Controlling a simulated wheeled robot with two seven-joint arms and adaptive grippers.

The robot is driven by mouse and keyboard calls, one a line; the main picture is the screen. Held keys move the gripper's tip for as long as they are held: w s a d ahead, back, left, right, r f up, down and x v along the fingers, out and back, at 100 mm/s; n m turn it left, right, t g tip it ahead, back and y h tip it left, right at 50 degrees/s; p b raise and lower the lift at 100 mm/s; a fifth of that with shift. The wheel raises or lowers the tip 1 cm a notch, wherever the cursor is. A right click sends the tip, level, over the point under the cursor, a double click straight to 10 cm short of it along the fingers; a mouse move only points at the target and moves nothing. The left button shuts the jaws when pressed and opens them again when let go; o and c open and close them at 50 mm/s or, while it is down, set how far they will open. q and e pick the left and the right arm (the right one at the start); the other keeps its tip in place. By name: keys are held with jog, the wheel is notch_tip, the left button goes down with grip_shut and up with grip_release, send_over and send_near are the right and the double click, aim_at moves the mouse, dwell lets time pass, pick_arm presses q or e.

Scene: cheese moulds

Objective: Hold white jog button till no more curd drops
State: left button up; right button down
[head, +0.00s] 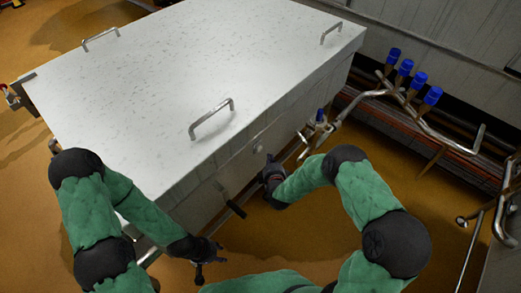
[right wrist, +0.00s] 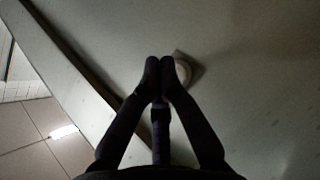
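A small round pale button (head: 258,149) sits on the side wall of the large steel box (head: 190,70). In the right wrist view the button (right wrist: 184,74) shows just behind and to the right of my fingertips, partly hidden by them. My right gripper (head: 268,162) is at that wall, close to the button. In the right wrist view its fingers (right wrist: 160,62) are together with nothing between them. I cannot tell whether the tips touch the button. My left gripper (head: 199,272) hangs low in front of the box, away from the button; its fingers are too small to read. No curd shows.
The box's flat lid has several metal handles (head: 212,118). A black lever (head: 236,208) sticks out low on the box wall. Pipes with blue-capped valves (head: 417,80) stand to the right. The brown floor (head: 290,235) is wet-looking.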

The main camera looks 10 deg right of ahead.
jog(key=shift+s+d, duration=0.85)
jog(key=shift+s, duration=0.3)
